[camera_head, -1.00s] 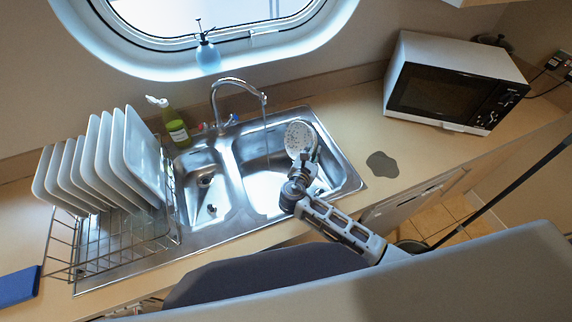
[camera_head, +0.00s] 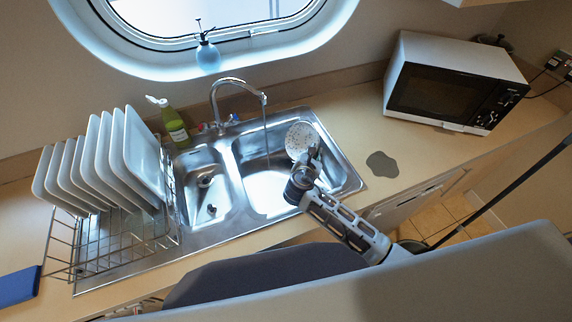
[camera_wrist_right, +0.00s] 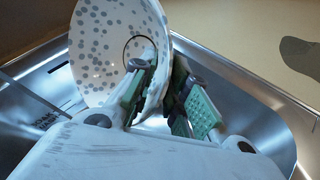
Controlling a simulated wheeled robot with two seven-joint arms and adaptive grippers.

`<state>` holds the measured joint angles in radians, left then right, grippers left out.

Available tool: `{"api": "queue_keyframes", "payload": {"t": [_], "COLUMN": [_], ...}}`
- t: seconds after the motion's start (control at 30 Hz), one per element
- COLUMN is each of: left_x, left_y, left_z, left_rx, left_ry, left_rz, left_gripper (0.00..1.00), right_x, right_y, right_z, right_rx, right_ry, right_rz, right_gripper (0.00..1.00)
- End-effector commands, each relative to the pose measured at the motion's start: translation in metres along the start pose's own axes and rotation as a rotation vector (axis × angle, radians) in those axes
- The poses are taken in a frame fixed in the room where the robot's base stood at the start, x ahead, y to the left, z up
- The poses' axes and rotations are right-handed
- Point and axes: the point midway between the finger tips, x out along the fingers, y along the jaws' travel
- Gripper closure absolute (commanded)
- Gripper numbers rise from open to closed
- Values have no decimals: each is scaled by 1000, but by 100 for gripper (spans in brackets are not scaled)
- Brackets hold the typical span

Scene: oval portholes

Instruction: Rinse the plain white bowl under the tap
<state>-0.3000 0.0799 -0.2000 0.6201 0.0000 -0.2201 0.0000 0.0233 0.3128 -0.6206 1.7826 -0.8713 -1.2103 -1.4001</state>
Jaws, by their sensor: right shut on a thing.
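A white bowl with grey spots (camera_head: 299,138) is held tilted on edge over the right part of the large sink basin (camera_head: 256,193). It is not plain. No plain white bowl can be made out. My right gripper (camera_head: 310,157) is shut on the spotted bowl's near rim. In the right wrist view the bowl (camera_wrist_right: 98,45) shows its dotted face, and its edge sits between the green finger pads (camera_wrist_right: 165,92). The tap (camera_head: 239,82) is running. Its thin stream falls left of the bowl, apart from it. My left gripper is not in view.
A drying rack (camera_head: 90,248) with several white plates (camera_head: 135,150) stands left of the sink. A green soap bottle (camera_head: 175,125) is behind the small basin (camera_head: 205,185). A microwave (camera_head: 455,85) and a grey patch (camera_head: 382,165) are on the right counter.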

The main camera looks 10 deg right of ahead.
Motion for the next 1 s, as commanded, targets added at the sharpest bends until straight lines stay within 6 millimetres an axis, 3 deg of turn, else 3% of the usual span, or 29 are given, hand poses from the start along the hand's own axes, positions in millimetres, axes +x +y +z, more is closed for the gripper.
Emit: {"api": "queue_keyframes", "payload": {"t": [1.0], "left_x": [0], "left_y": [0], "left_z": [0], "left_rx": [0], "left_ry": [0], "left_rz": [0], "left_gripper": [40], "right_x": [23], "right_y": [-15], "right_z": [-4], "right_rx": [161], "right_ry": [250], "right_rz": [-28], "right_gripper": [100]}}
